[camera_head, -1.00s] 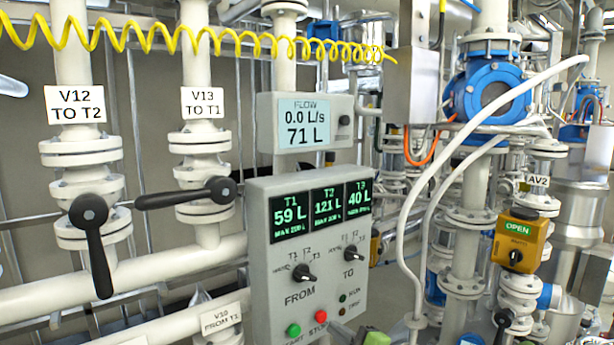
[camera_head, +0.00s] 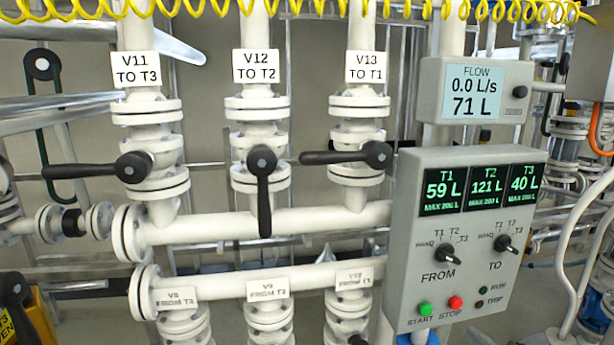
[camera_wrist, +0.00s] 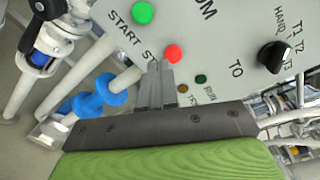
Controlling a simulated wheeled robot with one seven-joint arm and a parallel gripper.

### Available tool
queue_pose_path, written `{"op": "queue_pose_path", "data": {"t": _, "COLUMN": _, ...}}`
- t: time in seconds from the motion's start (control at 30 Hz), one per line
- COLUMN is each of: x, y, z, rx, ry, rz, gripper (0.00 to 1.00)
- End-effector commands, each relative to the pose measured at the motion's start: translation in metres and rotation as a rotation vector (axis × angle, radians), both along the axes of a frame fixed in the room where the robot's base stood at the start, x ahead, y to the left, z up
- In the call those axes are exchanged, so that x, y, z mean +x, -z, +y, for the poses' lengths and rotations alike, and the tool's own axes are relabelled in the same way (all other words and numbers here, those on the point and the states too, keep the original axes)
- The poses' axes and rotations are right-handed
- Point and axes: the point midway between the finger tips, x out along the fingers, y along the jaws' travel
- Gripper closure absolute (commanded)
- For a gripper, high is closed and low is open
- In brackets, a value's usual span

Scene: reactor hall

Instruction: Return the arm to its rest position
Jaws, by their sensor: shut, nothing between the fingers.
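My gripper (camera_wrist: 160,83) shows in the wrist view, with its fingers together and nothing between them. The fingertips show just below the red stop button (camera_wrist: 173,53) of the control panel (camera_wrist: 205,25); I cannot tell whether they touch the panel. The green start button (camera_wrist: 143,12) is up and left of them. In the head view my gripper does not show. There the panel (camera_head: 405,250) reads T1 59 L, T2 121 L and T3 40 L, above two selector knobs.
A flow display (camera_head: 473,90) above the panel reads 0.0 L/s and 71 L. Left of it are pipes with valves V11 (camera_head: 133,167), V12 (camera_head: 262,160) and V13 (camera_head: 378,154). V11 and V13 handles lie sideways; V12's points down. A yellow coiled hose (camera_head: 300,10) runs along the top.

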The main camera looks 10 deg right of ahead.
Motion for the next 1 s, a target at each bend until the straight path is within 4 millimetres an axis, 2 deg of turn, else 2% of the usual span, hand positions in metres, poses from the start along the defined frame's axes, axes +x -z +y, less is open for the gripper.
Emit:
{"op": "queue_pose_path", "data": {"t": 0.07, "x": 0.015, "y": 0.006, "z": 0.044, "rx": -0.134, "ry": -0.135, "rz": 0.088, "gripper": 1.00}}
{"op": "queue_pose_path", "data": {"t": 0.1, "x": 0.021, "y": 0.012, "z": 0.073, "rx": -0.233, "ry": -0.227, "rz": 0.151, "gripper": 1.00}}
{"op": "queue_pose_path", "data": {"t": 0.17, "x": 0.022, "y": 0.023, "z": 0.117, "rx": -0.410, "ry": -0.379, "rz": 0.252, "gripper": 1.00}}
{"op": "queue_pose_path", "data": {"t": 0.2, "x": 0.018, "y": 0.030, "z": 0.142, "rx": -0.527, "ry": -0.472, "rz": 0.311, "gripper": 1.00}}
{"op": "queue_pose_path", "data": {"t": 0.3, "x": -0.003, "y": 0.039, "z": 0.190, "rx": -0.816, "ry": -0.678, "rz": 0.435, "gripper": 1.00}}
{"op": "queue_pose_path", "data": {"t": 0.4, "x": -0.033, "y": 0.036, "z": 0.221, "rx": -1.095, "ry": -0.837, "rz": 0.524, "gripper": 1.00}}
{"op": "queue_pose_path", "data": {"t": 0.53, "x": -0.076, "y": 0.018, "z": 0.242, "rx": -1.395, "ry": -0.962, "rz": 0.587, "gripper": 1.00}}
{"op": "queue_pose_path", "data": {"t": 0.7, "x": -0.125, "y": -0.005, "z": 0.249, "rx": -1.627, "ry": -1.022, "rz": 0.601, "gripper": 1.00}}
{"op": "queue_pose_path", "data": {"t": 0.97, "x": -0.188, "y": -0.025, "z": 0.245, "rx": -1.793, "ry": -1.067, "rz": 0.536, "gripper": 1.00}}
{"op": "queue_pose_path", "data": {"t": 1.0, "x": -0.186, "y": -0.039, "z": 0.244, "rx": -1.787, "ry": -1.068, "rz": 0.549, "gripper": 1.00}}
